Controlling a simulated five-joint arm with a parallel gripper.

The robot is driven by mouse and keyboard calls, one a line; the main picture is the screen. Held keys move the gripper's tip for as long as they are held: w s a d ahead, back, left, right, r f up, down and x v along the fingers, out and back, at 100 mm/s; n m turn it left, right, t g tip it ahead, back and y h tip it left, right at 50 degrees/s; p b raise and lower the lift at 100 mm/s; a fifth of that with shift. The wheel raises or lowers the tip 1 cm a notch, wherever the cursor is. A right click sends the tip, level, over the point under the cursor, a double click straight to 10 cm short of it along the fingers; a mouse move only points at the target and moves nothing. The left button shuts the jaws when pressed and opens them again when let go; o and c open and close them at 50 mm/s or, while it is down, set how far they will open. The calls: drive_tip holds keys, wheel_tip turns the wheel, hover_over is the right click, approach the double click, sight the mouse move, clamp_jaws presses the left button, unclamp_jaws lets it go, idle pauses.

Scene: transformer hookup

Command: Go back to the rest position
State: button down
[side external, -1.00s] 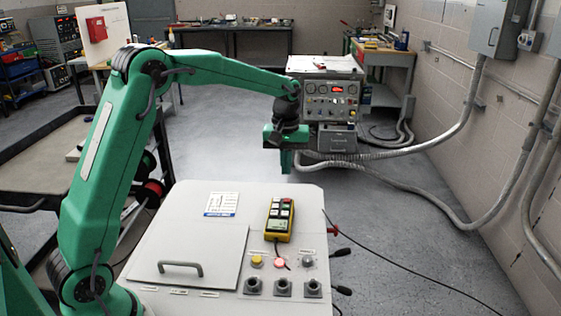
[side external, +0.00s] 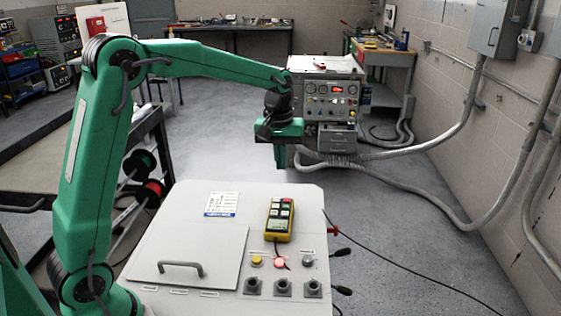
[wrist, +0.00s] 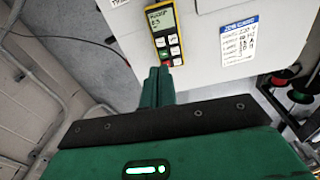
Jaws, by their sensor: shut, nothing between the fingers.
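My gripper (side external: 280,156) is shut and empty. In the side external view it hangs pointing down in the air, above and beyond the far edge of the grey transformer cabinet (side external: 190,215). In the wrist view the two green fingers (wrist: 158,86) lie together, with nothing between them. The yellow handheld meter (side external: 279,219) lies on the cabinet top, apart from my gripper. It also shows in the wrist view (wrist: 164,36), just past the fingertips, with dark text on its screen.
The cabinet top carries a label (side external: 221,204), a handle (side external: 180,268), a yellow knob (side external: 257,261), a red button (side external: 280,263) and several sockets along its front. A red-tipped lead (side external: 333,230) hangs at its right. An instrument panel (side external: 330,100) stands behind.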

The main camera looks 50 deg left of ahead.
drive_tip(key=s+d+r+m+t, duration=0.1)
drive_tip(key=s+d+r+m, duration=0.15)
drive_tip(key=s, duration=0.35)
drive_tip(key=s+d+r+m+t, duration=0.1)
drive_tip(key=s+r, duration=0.3)
drive_tip(key=s, duration=0.2)
drive_tip(key=s+f+m+t, duration=0.1)
drive_tip(key=s+m, duration=0.1)
drive_tip(key=s, duration=0.5)
drive_tip(key=s+d+m+t, duration=0.1)
drive_tip(key=s+m, duration=0.1)
drive_tip(key=s, duration=0.4)
drive_tip(key=shift+s+d+f+t, duration=0.3)
drive_tip(key=shift+s+f+t, duration=0.1)
drive_tip(key=shift+m, duration=0.25)
